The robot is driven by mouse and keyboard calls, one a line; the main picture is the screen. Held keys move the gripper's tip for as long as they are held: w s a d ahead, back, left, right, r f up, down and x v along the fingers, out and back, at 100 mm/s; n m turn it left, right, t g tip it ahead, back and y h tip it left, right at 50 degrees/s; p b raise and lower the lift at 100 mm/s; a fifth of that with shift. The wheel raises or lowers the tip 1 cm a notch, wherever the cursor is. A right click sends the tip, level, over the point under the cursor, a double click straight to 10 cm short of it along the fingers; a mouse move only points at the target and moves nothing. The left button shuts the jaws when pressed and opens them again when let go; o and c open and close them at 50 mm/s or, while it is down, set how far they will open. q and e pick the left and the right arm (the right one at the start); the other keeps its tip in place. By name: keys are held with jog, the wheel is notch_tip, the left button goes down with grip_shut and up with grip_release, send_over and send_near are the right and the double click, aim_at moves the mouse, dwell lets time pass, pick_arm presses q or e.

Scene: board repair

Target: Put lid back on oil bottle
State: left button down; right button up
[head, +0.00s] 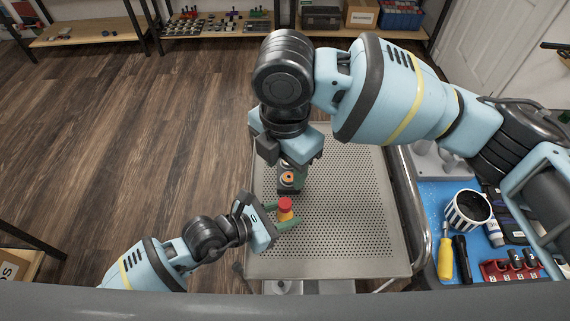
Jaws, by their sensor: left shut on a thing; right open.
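The oil bottle (290,188) appears to be the dark object with an orange top, standing on the perforated metal cart top below my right gripper. Its lower part is hard to make out. My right gripper (291,165) is open above and behind it, and the wrist hides part of the fingers. My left gripper (285,214) is shut on a small red and yellow piece (285,205), which looks like the lid. It holds this piece upright between green fingers, just in front of the bottle and apart from it.
The perforated cart top (350,220) is clear to the right. A blue-topped bench at the right holds a striped cup (468,211), a yellow screwdriver (445,260) and a red rack (510,270). A metal rail (415,210) runs along the cart's right side.

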aim_at(277, 216)
pick_arm(q)
jog(key=c, duration=0.8)
grip_release()
jog(key=shift+c, duration=0.2)
jog(key=v, duration=0.7)
jog(key=shift+s+a+r, duration=0.15)
jog(key=shift+s+a, duration=0.05)
jog(key=shift+a, duration=0.1)
